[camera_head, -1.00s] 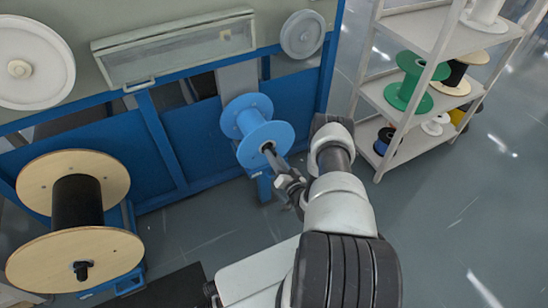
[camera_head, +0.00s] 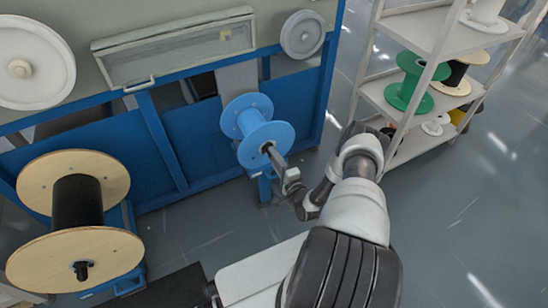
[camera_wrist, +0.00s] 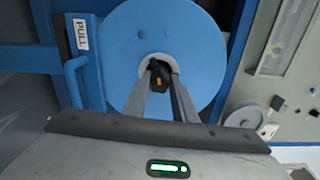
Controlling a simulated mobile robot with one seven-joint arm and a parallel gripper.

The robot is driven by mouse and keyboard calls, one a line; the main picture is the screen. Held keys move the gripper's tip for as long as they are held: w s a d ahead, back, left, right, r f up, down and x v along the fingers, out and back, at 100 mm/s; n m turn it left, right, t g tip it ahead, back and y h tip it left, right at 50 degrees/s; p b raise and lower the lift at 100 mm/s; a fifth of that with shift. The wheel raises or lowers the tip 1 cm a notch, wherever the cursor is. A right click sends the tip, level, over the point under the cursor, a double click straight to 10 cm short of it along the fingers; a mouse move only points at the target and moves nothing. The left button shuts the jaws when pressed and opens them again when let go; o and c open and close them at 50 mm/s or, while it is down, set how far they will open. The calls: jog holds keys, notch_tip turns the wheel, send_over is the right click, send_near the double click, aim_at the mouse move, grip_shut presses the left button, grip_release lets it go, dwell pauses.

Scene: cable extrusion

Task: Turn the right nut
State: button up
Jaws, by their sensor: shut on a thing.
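The blue spool (camera_head: 258,130) is mounted on the machine, to the left of my arm in the head view. It also fills the upper middle of the wrist view (camera_wrist: 125,45). My gripper (camera_head: 273,155) is at the centre of the spool's near face. In the wrist view my gripper's two fingers (camera_wrist: 160,82) reach to the spool's hub and are shut on a small dark nut (camera_wrist: 159,69) with an orange spot. The nut is mostly hidden between the fingertips, and in the head view the gripper covers it.
A wooden-flanged spool with black winding (camera_head: 77,200) stands at the left. A shelf (camera_head: 405,100) with a green spool (camera_head: 418,80) stands at the right. In the wrist view a blue handle (camera_wrist: 72,82) and a PULL label (camera_wrist: 81,34) are left of the spool.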

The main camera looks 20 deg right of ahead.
jog(key=shift+w+d+r+m, duration=0.1)
jog(key=shift+m, duration=2.05)
jog(key=shift+w+d+r+m, duration=0.1)
jog(key=shift+m, duration=2.05)
jog(key=shift+a, duration=0.1)
jog(key=o, duration=1)
jog(key=shift+s, duration=0.1)
jog(key=shift+o, duration=0.2)
jog(key=shift+f, duration=0.1)
jog(key=shift+a, duration=0.1)
